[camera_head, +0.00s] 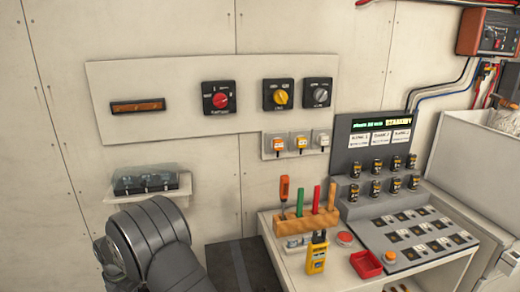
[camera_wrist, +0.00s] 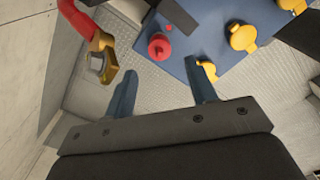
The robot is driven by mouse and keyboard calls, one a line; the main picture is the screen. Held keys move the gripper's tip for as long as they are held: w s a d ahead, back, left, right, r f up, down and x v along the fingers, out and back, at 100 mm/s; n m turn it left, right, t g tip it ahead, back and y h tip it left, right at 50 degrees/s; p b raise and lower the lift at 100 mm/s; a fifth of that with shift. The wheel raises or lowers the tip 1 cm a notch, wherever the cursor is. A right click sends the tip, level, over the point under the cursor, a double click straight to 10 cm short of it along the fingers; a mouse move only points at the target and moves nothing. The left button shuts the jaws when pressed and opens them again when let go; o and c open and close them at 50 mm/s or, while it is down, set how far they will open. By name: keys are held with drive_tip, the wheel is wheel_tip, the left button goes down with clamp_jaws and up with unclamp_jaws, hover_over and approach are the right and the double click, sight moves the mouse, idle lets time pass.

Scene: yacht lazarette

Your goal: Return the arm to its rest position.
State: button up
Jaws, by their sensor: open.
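My gripper (camera_wrist: 159,67) shows in the wrist view with its two bluish fingers spread apart. Nothing is held between them. Beyond the fingers is a blue panel (camera_wrist: 208,84) with a red round knob (camera_wrist: 159,47) and yellow round parts (camera_wrist: 242,37). I cannot tell how far these are from the fingertips. In the head view my dark arm link (camera_head: 150,240) fills the lower left, in front of the wall. The gripper itself is not visible in that view.
A red hose with a brass fitting (camera_wrist: 103,50) lies left of my fingers in the wrist view. In the head view, a small shelf (camera_head: 150,188) stands close behind my arm. A bench with a tool block (camera_head: 306,223) and control console (camera_head: 420,238) is at right.

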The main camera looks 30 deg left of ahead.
wheel_tip(320, 180, down, 7)
drive_tip(key=shift+r, duration=0.8)
